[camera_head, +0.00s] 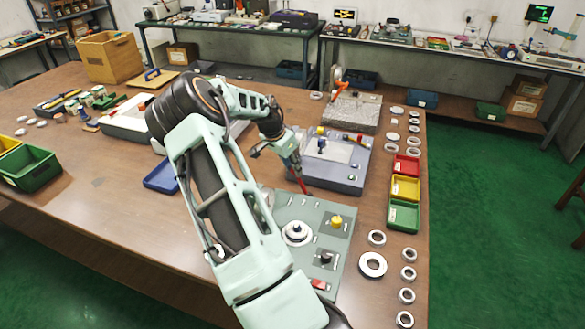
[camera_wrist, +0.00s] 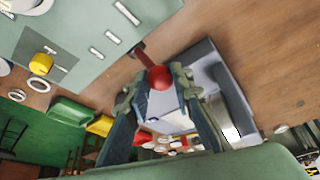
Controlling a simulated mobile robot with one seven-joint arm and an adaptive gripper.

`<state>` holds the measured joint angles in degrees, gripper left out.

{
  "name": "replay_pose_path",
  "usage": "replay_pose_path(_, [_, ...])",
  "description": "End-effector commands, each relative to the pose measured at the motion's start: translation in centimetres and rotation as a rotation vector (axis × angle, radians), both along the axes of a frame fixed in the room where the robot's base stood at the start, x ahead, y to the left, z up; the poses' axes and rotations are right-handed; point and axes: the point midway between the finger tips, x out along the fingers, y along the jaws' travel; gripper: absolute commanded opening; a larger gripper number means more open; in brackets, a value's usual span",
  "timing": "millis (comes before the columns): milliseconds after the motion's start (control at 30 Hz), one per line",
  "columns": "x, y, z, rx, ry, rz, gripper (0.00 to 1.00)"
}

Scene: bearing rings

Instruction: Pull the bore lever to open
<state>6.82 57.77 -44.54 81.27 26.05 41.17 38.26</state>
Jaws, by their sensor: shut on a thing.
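The bore lever (camera_head: 303,186) is a thin red rod at the far edge of the grey-green panel (camera_head: 283,211). In the wrist view the lever ends in a round red knob (camera_wrist: 160,78), and its rod runs up and left toward the panel (camera_wrist: 75,28). My gripper (camera_head: 296,170) is above the panel's far edge, pointing down at the lever. In the wrist view the two fingers of my gripper (camera_wrist: 160,88) are on either side of the knob and shut on it. The exact finger contact is partly hidden in the head view.
A blue-grey box unit (camera_head: 345,183) stands just behind the panel, close to my gripper. The panel carries a yellow knob (camera_head: 337,221) and a white round hub (camera_head: 296,232). Red, yellow and green bins (camera_head: 404,216) and several metal rings (camera_head: 372,265) lie to the right.

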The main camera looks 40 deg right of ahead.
Motion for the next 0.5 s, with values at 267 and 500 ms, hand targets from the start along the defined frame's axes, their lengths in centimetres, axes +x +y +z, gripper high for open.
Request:
replay_pose_path(267, [-1.1, -0.6, 0.1, 0.041, -0.082, -0.005, 0.0])
replay_pose_path(500, [-2.9, -1.6, 0.3, 0.104, -0.209, -0.008, 0.0])
